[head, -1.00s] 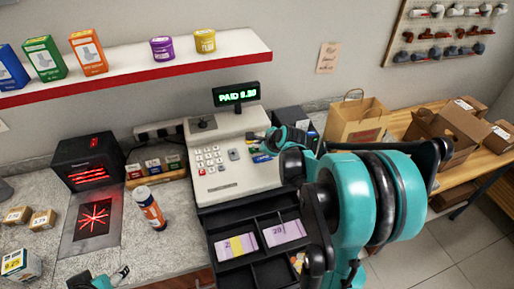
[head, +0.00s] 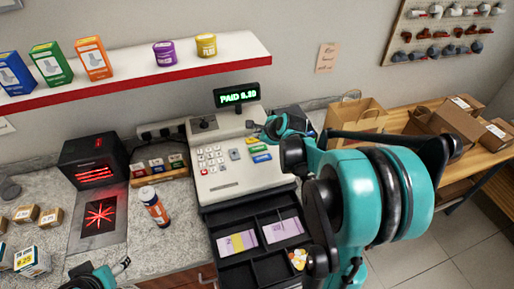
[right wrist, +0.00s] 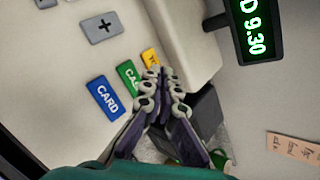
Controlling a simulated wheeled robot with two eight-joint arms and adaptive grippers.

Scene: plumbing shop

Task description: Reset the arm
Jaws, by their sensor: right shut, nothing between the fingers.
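My right gripper (head: 256,129) is shut and empty, held over the upper right of the cash register (head: 203,134). In the right wrist view its closed fingertips (right wrist: 157,74) are beside the yellow key (right wrist: 150,57) and the green key (right wrist: 130,76), with the blue CARD key (right wrist: 104,97) to the left. Whether they touch a key cannot be told. My left gripper (head: 122,266) shows at the bottom left edge, over the counter; its jaw opening is unclear.
The cash drawer (head: 238,219) is open below the register, holding notes and coins. The display (head: 237,96) reads PAID 9.30. A paper bag (head: 353,120) stands behind my right arm.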

